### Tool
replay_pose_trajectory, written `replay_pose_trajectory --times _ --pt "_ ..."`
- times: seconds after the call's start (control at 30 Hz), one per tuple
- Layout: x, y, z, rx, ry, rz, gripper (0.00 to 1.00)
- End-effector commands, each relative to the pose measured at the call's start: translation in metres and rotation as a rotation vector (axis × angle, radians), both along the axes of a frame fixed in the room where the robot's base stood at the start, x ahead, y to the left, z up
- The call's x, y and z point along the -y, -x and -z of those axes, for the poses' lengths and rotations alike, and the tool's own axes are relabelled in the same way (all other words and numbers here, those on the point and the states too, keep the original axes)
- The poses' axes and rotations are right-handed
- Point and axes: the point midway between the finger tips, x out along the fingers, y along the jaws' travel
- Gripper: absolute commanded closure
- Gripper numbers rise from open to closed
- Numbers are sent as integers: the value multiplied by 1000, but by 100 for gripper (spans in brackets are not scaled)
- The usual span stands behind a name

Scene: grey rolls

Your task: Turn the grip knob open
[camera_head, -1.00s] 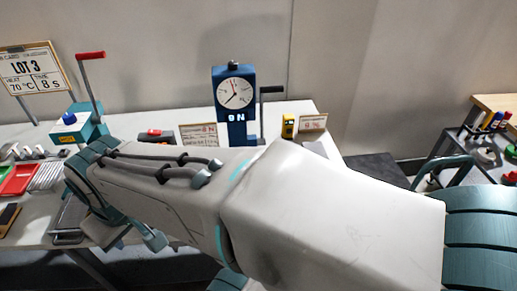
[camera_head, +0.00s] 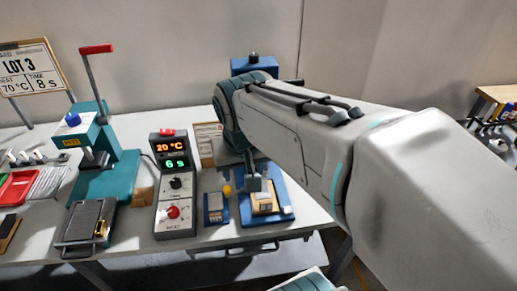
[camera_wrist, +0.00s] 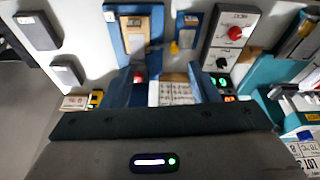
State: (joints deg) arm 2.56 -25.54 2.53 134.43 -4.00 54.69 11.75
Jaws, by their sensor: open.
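A control box (camera_head: 175,190) stands on the table with a red knob (camera_head: 172,212), a black knob (camera_head: 176,183) and lit displays. Right of it is a small blue box (camera_head: 215,208) with a yellow knob (camera_head: 227,190). A blue fixture (camera_head: 283,211) holding a tan block (camera_head: 264,203) lies beside that. I cannot read which knob is labelled grip. In the wrist view the yellow knob (camera_wrist: 174,48) and red knob (camera_wrist: 235,33) lie beyond my gripper (camera_wrist: 162,76). Its fingers are apart, with a printed card seen between them. In the head view my arm hides most of the gripper.
A teal press (camera_head: 100,160) with a red-tipped lever stands left of the control box. Trays (camera_head: 18,188) lie at the far left. The blue dial device (camera_head: 253,64) is behind my arm. A cart (camera_head: 490,125) stands at the right.

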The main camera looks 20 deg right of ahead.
Motion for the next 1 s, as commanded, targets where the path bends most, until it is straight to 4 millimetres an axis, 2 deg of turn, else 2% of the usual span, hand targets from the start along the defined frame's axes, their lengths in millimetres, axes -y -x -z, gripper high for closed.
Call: replay_pose_trajectory --times 0.03,0.3,0.5,0.63,0.8,1.0 --pt "6 -20 20 -5 9 72 46" --pt "48 -121 54 24 39 516 46" --pt "75 -173 76 69 40 767 46" --pt "86 -189 81 89 37 856 46" --pt "92 -196 88 96 37 888 46" --pt "103 -201 118 93 36 888 46"
